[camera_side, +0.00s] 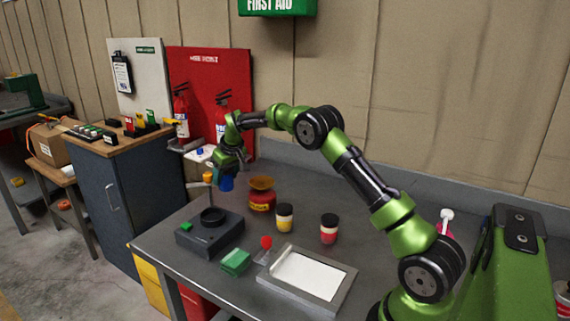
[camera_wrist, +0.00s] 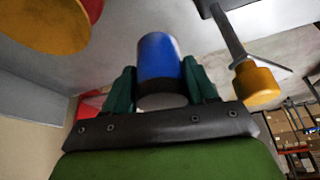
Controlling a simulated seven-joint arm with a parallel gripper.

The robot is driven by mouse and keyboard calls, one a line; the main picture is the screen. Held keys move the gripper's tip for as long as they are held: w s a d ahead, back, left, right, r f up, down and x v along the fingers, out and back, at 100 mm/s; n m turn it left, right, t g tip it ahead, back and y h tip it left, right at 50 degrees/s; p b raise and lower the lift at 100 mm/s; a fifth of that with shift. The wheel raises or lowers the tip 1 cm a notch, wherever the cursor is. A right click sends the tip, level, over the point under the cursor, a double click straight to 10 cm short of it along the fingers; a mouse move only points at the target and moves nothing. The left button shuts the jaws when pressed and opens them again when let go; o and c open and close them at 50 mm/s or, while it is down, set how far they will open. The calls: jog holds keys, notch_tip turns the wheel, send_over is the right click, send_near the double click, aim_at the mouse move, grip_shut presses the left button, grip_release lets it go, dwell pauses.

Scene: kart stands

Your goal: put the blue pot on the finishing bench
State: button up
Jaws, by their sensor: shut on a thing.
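The blue pot (camera_side: 227,183) is between the fingers of my gripper (camera_side: 231,165), above the back left part of the grey worktable (camera_side: 190,280). How far it hangs above the surface is hard to tell. In the wrist view the blue pot (camera_wrist: 160,58) sits between the two green fingers of my gripper (camera_wrist: 161,88), with a dark band at its near end. No bench bears a readable name. A wood-topped cabinet (camera_side: 100,147) stands to the left, and a dark bench (camera_side: 45,110) stands at the far left.
An orange-knobbed post (camera_side: 207,177) stands close left of the pot. A red jar with an orange top (camera_side: 262,195), a yellow jar (camera_side: 284,217) and a red jar (camera_side: 328,229) stand to the right. A dark device (camera_side: 210,232), green block (camera_side: 236,261) and tray (camera_side: 308,278) lie in front.

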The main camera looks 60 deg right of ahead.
jog(key=w, duration=0.3)
jog(key=m, duration=0.1)
send_over(222, 204)
notch_tip(222, 204, down, 7)
jog(key=shift+f, duration=0.2)
dwell(0.4)
jog(key=shift+f, duration=0.1)
jog(key=o, duration=1.2)
jog(key=shift+f, duration=0.1)
